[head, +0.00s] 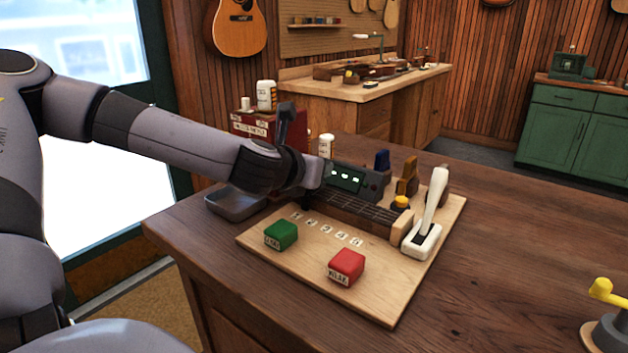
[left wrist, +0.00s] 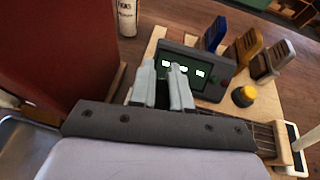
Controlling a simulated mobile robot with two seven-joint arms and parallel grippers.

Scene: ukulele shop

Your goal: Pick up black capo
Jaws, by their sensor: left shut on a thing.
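My left gripper (head: 318,180) is low over the left end of a fretboard neck (head: 360,214), beside a dark box with a lit green screen (head: 350,180). In the left wrist view, its two grey fingers (left wrist: 166,84) are close together in front of that box. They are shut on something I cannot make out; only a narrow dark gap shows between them. I cannot pick out a black capo in either view. My right gripper is not in view.
The board (head: 380,308) carries a green block (head: 281,235), a red block (head: 346,266), a yellow knob (head: 401,202) and a white lever (head: 430,218). A metal tray (head: 236,205) and a red box (head: 255,126) flank my left arm. The table's right side is mostly clear.

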